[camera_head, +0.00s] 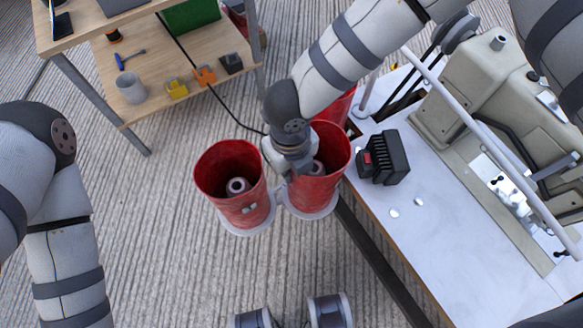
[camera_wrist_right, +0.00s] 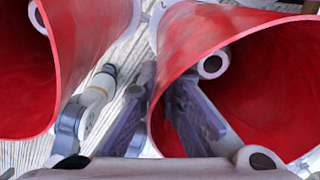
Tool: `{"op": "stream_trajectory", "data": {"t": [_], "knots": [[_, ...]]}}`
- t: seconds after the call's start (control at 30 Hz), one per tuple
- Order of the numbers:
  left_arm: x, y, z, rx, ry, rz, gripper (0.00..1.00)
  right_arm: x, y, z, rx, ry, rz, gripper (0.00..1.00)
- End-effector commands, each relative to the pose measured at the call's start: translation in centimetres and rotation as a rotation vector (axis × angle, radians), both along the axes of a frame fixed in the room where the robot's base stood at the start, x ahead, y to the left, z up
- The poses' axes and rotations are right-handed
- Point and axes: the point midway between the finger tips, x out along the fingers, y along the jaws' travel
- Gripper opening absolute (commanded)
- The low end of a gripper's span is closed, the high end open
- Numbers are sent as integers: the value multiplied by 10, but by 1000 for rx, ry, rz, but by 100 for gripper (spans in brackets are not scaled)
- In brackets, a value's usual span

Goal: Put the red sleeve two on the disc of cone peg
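Two red sleeves stand side by side over white flat discs. The left red sleeve (camera_head: 245,208) surrounds a pale peg (camera_head: 238,186). The right red sleeve (camera_head: 318,192) has a pale peg (camera_head: 316,167) inside it, and a white disc (camera_head: 309,215) shows at its base. My right gripper (camera_head: 290,158) is at its left rim. In the right wrist view, the gripper fingers (camera_wrist_right: 160,105) straddle its wall (camera_wrist_right: 176,55), one outside and one inside. I cannot tell whether both press on it. The left sleeve (camera_wrist_right: 90,35) is beside the outer finger. My left gripper is out of view.
Another red sleeve (camera_head: 335,108) is partly hidden behind my right arm. A white table (camera_head: 430,240) with a sewing machine (camera_head: 475,80) and a black-and-red block (camera_head: 385,158) is at the right. A wooden shelf table (camera_head: 165,50) stands upper left.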

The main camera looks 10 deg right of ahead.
Motion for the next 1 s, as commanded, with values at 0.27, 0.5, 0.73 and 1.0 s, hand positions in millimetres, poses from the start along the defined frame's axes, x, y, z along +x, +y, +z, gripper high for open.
{"op": "stream_trajectory", "data": {"t": [0.27, 0.5, 0.73, 1.0], "knots": [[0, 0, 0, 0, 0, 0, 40, 0, 0, 0, 0, 1, 0, 25], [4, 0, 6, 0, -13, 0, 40, 2, 0, 28, 1, -6, -1, 25], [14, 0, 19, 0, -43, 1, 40, 1, 1, 93, 1, -7, 0, 25], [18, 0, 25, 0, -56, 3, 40, -1, 2, 124, 0, 0, 0, 25]]}}
